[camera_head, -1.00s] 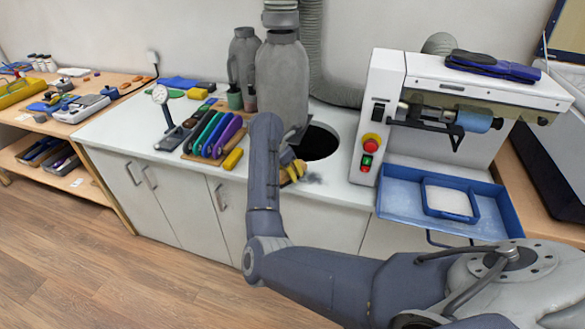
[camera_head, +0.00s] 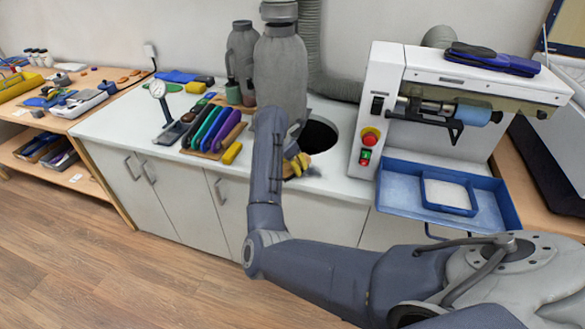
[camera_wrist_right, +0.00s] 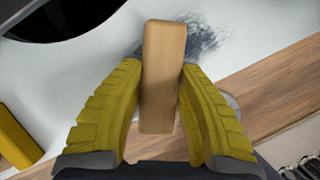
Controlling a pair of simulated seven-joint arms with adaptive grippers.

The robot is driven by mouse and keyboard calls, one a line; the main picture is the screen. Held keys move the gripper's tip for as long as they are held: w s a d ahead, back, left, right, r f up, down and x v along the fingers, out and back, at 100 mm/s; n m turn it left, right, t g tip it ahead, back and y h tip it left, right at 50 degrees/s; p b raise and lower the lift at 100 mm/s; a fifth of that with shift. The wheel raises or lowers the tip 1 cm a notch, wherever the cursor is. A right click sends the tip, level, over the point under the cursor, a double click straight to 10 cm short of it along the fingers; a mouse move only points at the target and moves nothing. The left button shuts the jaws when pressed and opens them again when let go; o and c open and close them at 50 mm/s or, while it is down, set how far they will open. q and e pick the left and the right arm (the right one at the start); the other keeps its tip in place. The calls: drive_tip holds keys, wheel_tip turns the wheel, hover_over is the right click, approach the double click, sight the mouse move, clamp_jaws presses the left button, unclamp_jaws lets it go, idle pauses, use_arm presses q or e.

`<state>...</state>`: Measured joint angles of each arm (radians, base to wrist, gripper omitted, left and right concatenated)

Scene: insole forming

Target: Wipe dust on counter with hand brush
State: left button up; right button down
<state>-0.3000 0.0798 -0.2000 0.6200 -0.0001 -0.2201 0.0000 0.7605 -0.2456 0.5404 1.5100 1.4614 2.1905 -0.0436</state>
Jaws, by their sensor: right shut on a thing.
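My right gripper (camera_wrist_right: 163,110) is shut on the wooden handle of the hand brush (camera_wrist_right: 163,70), with a yellow finger on each side. In the head view the right gripper (camera_head: 298,164) is low over the counter (camera_head: 340,184), mostly hidden behind my right forearm. The dust (camera_wrist_right: 198,38) is a dark grey smudge on the white counter, just beyond the brush in the wrist view. In the head view the dust (camera_head: 314,171) shows right of the gripper, near the round hole. The bristles are hidden, so contact with the counter cannot be told. My left gripper is not in view.
A round black hole (camera_head: 319,136) lies in the counter behind the gripper. A yellow block (camera_head: 232,153) and a rack of coloured insoles (camera_head: 212,128) stand to the left. A grinding machine (camera_head: 385,100) with a blue tray (camera_head: 400,170) stands to the right.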

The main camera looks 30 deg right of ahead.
drive_tip(key=shift+w+d+f, duration=0.2)
drive_tip(key=shift+w+d, duration=1.8)
drive_tip(key=shift+d, duration=0.3)
drive_tip(key=shift+d, duration=0.1)
drive_tip(key=shift+s+d, duration=0.35)
drive_tip(key=shift+s, duration=0.3)
drive_tip(key=shift+s+a+r, duration=0.2)
drive_tip(key=shift+s+a, duration=1.05)
drive_tip(key=shift+a, duration=0.25)
drive_tip(key=shift+s+a+f, duration=0.1)
drive_tip(key=shift+s+a, duration=0.95)
drive_tip(key=shift+a, duration=0.2)
drive_tip(key=shift+s+a, duration=0.15)
drive_tip(key=shift+s, duration=0.1)
